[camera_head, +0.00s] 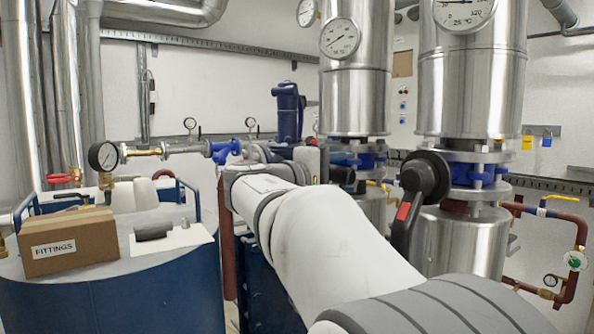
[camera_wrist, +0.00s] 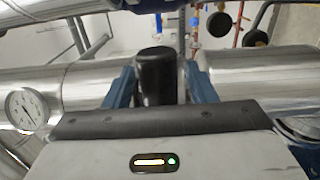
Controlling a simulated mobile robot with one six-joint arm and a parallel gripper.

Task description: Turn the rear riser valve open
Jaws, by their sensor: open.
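The rear riser (camera_head: 355,100) is the shiny insulated pipe left of the nearer riser, with a blue flanged valve body (camera_head: 373,161) below its cladding. In the wrist view a black, rounded handle end (camera_wrist: 157,75) stands between the two blue fingers of my gripper (camera_wrist: 158,69). The fingers are open, with a visible gap on each side of the handle. The rest of the handle is hidden behind its end. In the head view my white arm hides most of my gripper and the rear valve's handle.
The nearer riser (camera_head: 472,90) carries a black lever (camera_head: 420,190) with a red mark, close to my arm's right. A blue tank (camera_head: 110,295) at left holds a FITTINGS box (camera_head: 68,242). Copper pipework (camera_head: 580,235) runs at far right. A gauge (camera_wrist: 26,108) shows left in the wrist view.

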